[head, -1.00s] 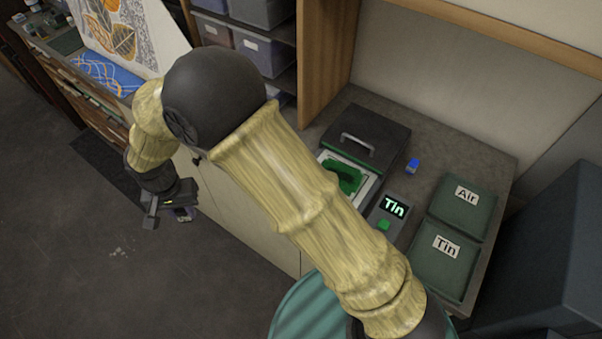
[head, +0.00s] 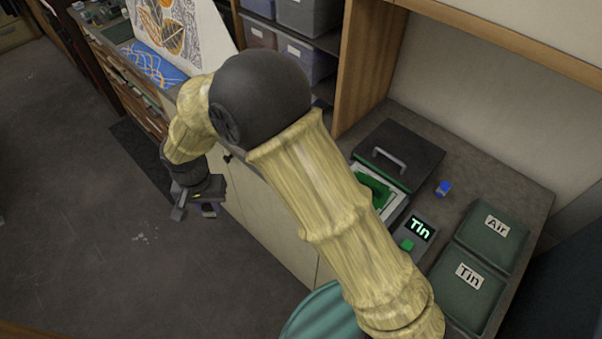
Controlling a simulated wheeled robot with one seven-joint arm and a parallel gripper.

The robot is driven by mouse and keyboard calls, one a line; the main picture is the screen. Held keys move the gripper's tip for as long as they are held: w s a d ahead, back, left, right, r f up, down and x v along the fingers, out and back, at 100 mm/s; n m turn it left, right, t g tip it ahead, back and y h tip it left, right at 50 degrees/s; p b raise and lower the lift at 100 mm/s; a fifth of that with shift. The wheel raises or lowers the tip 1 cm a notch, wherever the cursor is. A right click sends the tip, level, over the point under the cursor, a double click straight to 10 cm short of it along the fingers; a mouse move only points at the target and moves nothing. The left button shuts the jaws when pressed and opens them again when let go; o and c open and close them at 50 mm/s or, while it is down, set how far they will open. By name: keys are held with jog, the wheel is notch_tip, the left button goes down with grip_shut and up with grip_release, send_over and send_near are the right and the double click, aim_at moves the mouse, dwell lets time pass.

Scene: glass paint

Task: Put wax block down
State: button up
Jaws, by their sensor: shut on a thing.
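My gripper (head: 192,212) hangs low at the left of the picture, above the dark floor and in front of the pale cabinet side. It is shut on a small dark, purplish thing (head: 209,211), probably the wax block. The jaws hide most of it, and its shape is hard to tell. It is held clear of the worktop.
On the right, the grey worktop (head: 490,178) bears a dark handled box (head: 420,150), a green picture tray, a "Tin" display (head: 421,229), a small blue item (head: 443,188), and "Air" (head: 492,240) and "Tin" (head: 465,290) pads. The left floor is free.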

jog(key=w+d+f+b, duration=0.1)
jog(key=w+d+b, duration=0.2)
jog(key=d, duration=0.4)
jog(key=w+d+f+n+b, duration=0.1)
jog(key=w+d+b, duration=0.3)
jog(key=d, duration=0.4)
jog(key=shift+b, duration=0.35)
jog(key=shift+w+d, duration=0.15)
